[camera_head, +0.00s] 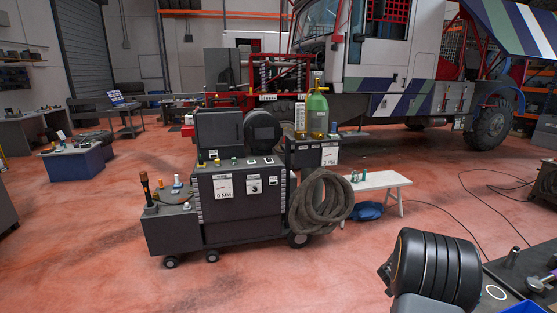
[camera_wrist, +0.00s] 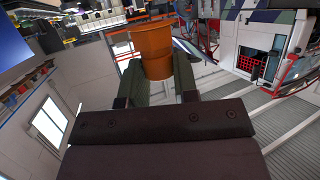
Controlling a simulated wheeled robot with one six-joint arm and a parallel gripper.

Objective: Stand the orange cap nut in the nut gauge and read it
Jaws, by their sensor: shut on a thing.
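The orange cap nut (camera_wrist: 154,48) shows in the wrist view as an orange, cup-like cylinder with a wider rim at its upper end. My gripper (camera_wrist: 157,78) is shut on it, with one dark green finger at each side. The nut is held up in the air and looks slightly tilted in this view. What lies behind it is far off. The fingers and the held nut do not show in the head view. I cannot make out for certain which thing in the head view is the nut gauge.
A dark wheeled cart (camera_head: 240,212) with labels, small parts and a coiled hose (camera_head: 320,205) stands mid-floor. A white bench (camera_head: 385,181) is right of it. A dark worktop (camera_head: 520,265) with small parts is at the lower right. Red floor is open at left and front.

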